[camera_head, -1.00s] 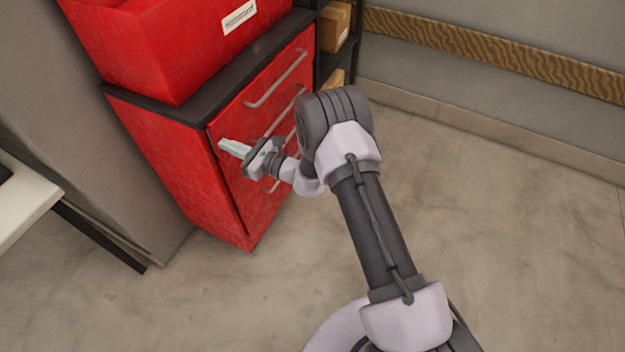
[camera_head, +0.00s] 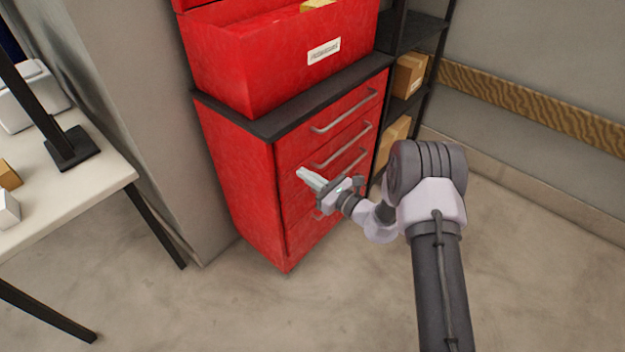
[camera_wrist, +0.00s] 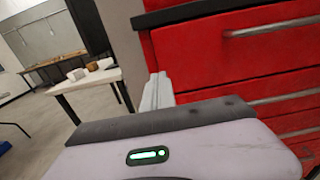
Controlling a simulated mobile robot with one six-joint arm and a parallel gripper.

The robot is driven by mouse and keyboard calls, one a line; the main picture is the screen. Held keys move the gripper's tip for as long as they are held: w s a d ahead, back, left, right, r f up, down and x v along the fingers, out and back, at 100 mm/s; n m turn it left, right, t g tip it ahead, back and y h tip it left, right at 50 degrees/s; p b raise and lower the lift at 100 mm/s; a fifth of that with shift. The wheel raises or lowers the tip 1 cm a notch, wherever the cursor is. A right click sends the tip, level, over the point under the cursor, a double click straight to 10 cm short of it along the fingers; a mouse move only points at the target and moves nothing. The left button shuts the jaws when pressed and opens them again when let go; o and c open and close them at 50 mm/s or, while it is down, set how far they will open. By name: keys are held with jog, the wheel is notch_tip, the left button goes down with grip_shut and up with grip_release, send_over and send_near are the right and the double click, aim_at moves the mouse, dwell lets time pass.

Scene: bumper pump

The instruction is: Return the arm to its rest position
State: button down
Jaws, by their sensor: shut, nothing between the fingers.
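My gripper (camera_head: 312,180) is shut and empty. In the head view it shows in front of the red drawer cabinet (camera_head: 236,180), near the lower drawers, with its fingertips pointing left. I cannot tell how far it is from the drawer fronts. My arm is bent and comes in from the lower right. In the wrist view the shut fingers (camera_wrist: 157,92) point up, with the cabinet's drawers (camera_wrist: 240,60) to the right of them. The cabinet's visible drawers look shut.
A red bin (camera_head: 270,70) with a white label stands on the cabinet. A dark shelf (camera_head: 418,32) with cardboard boxes (camera_head: 409,76) is to its right. A white table (camera_head: 95,190) stands at the left. The floor (camera_head: 540,270) at the right is clear.

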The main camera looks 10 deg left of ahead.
jog(key=w+p+v, duration=0.1)
jog(key=v, duration=0.6)
jog(key=s+a+r+n+g, duration=0.4)
jog(key=s+r+n+g, duration=0.65)
jog(key=r, duration=0.75)
jog(key=s+d+r+n+h, duration=0.2)
jog(key=s+n+h, duration=0.1)
jog(key=s, duration=0.4)
jog(key=s+d+r+n+h, duration=0.2)
jog(key=s+n+h, duration=0.1)
jog(key=s, duration=0.4)
jog(key=s+d+r+n+t+h, duration=0.3)
jog(key=s+d+n+t+h, duration=0.1)
jog(key=d, duration=0.8)
jog(key=s+t+h, duration=0.1)
jog(key=s+h, duration=0.1)
jog(key=s, duration=0.1)
jog(key=shift+s+t+h, duration=0.25)
jog(key=shift+t+h, duration=0.1)
jog(key=shift+h, duration=0.05)
